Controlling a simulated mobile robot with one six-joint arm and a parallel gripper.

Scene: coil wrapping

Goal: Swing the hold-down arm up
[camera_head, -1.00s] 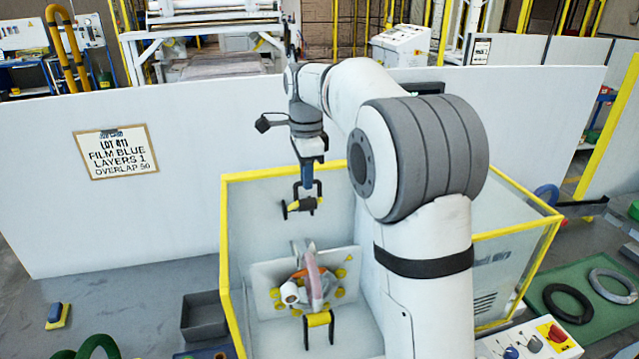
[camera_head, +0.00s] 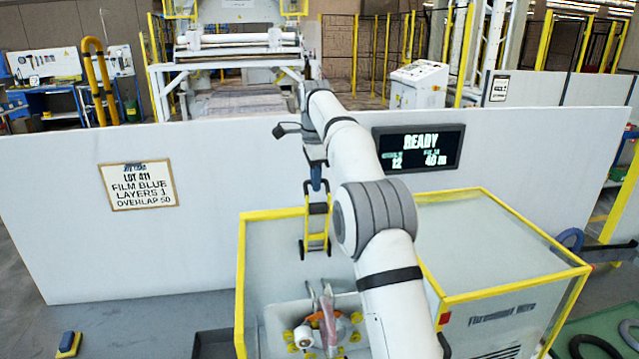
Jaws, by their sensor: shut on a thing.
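My gripper (camera_head: 318,205) points down over the open machine bay and is shut on a small yellow-and-black frame. I take this frame for the hold-down arm (camera_head: 316,244). It hangs below my fingers, with bars running down to a dark lower end. Where it joins the machine cannot be made out. Below and apart from it, an orange-and-pinkish ring (camera_head: 328,325) stands among yellow rollers (camera_head: 288,336). A white roll (camera_head: 303,338) is beside it. The bottom of the bay is cut off by the picture edge.
A yellow-edged enclosure (camera_head: 241,285) surrounds the bay, with a clear-topped box on the right. A white wall (camera_head: 230,220) stands behind, with a lot sign (camera_head: 137,185) and a display (camera_head: 418,148) reading READY. A dark bin (camera_head: 211,344) sits at left.

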